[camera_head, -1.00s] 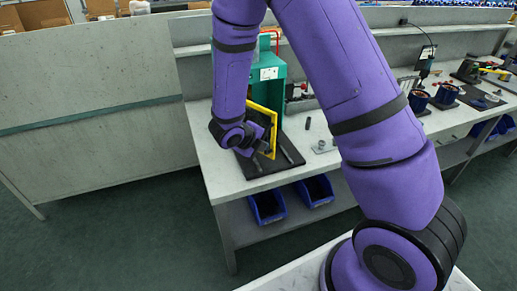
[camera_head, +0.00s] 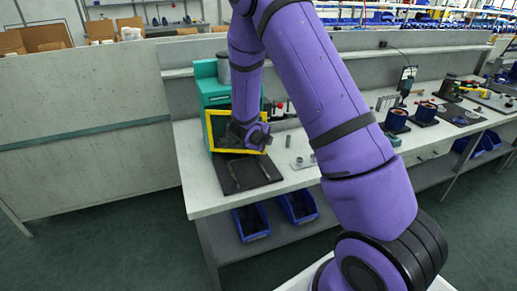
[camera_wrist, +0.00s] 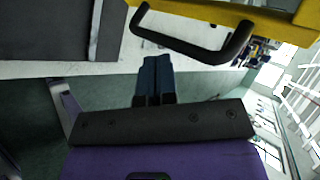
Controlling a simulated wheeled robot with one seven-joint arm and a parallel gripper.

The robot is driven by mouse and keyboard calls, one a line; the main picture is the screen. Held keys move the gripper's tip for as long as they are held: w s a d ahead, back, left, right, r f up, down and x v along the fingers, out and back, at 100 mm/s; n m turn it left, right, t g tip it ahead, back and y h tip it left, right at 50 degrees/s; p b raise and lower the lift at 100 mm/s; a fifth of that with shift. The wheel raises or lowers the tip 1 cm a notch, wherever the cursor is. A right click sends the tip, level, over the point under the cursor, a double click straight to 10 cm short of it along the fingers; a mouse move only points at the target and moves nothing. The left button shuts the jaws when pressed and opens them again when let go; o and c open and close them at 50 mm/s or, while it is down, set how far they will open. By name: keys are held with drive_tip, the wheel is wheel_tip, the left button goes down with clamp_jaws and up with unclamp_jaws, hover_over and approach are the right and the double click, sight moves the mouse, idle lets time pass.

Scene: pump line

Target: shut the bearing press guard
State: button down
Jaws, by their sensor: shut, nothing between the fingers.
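The bearing press is a green housing (camera_head: 212,88) at the left end of the bench. Its guard, a yellow frame (camera_head: 209,132), stands across the front of the housing, facing me. I cannot tell whether a small gap remains. My gripper (camera_head: 260,141) is in front of the guard's lower right part and hides some of it. In the wrist view the guard's yellow bar (camera_wrist: 225,12) crosses the top right, with a black bar handle (camera_wrist: 190,47) on it. My gripper (camera_wrist: 152,62) is shut and empty, with its fingertips close to the handle but not around it.
A dark base plate (camera_head: 262,174) lies in front of the press. A small grey cylinder (camera_head: 288,141) and a metal bracket (camera_head: 304,162) stand to its right. Two blue bins (camera_head: 251,222) sit on the lower shelf. Blue and red parts (camera_head: 397,120) stand farther right.

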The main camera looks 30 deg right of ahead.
drive_tip(key=w+d+n+t, duration=0.1)
drive_tip(key=w+d, duration=0.7)
drive_tip(key=w, duration=0.1)
drive_tip(key=shift+w+n+y, duration=0.25)
drive_tip(key=shift+n+y, duration=0.05)
drive_tip(key=shift+y, duration=0.1)
idle(0.4)
